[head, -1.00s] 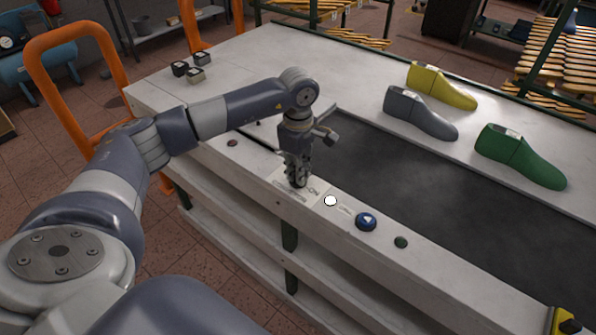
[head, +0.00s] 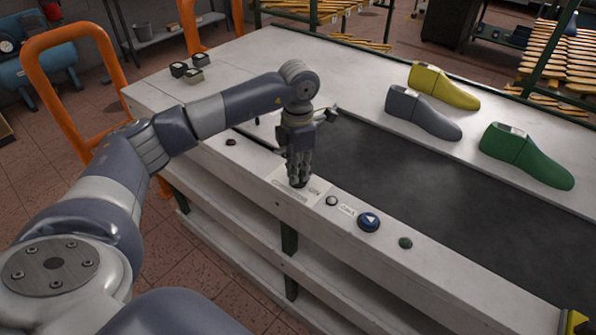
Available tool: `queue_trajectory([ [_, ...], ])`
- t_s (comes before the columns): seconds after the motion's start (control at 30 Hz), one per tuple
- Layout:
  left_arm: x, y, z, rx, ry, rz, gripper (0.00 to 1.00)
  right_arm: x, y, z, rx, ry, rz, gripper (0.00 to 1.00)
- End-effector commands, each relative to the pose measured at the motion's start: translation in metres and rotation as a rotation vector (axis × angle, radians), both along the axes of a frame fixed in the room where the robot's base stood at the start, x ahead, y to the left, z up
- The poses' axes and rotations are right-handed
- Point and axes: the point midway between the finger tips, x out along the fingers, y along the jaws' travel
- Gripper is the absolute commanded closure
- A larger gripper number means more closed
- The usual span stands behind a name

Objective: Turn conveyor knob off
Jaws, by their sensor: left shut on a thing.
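The conveyor knob (head: 298,183) is a small dark knob on the white label plate (head: 285,193) at the table's front ledge, mostly hidden by my gripper. The label "ON" shows to its right. My left gripper (head: 298,180) points straight down and is shut on the knob. The conveyor belt (head: 430,190) is a dark strip behind the ledge. To the right of the plate are a small round white lamp (head: 331,201), which looks grey and unlit, and a blue button (head: 368,222) with a white triangle. My right gripper is not in view.
A green button (head: 405,243) and a red button (head: 230,142) sit on the same ledge. Yellow (head: 440,88), grey (head: 422,114) and green (head: 525,155) shoe lasts lie beyond the belt. Small dark boxes (head: 194,76) stand at the back left. An orange frame (head: 75,35) stands at left.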

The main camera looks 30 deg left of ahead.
Motion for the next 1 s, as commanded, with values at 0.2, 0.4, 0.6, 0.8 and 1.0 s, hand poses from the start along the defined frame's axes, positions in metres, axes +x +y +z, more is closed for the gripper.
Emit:
queue_trajectory([
  [0.2,0.0008,0.0001,0.0005,0.000,-0.004,0.201,1.00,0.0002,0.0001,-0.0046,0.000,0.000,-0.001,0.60],
  [0.4,0.0009,0.0001,0.0008,0.000,-0.003,0.358,1.00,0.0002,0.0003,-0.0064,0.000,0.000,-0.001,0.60],
  [0.6,0.0010,0.0002,0.0011,0.000,-0.003,0.472,1.00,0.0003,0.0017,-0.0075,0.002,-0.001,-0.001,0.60],
  [0.8,0.0010,0.0003,0.0014,0.000,-0.003,0.538,1.00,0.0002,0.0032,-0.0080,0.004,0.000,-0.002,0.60],
  [1.0,0.0010,0.0004,0.0016,0.000,-0.003,0.563,1.00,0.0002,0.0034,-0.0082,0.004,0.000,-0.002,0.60],
])
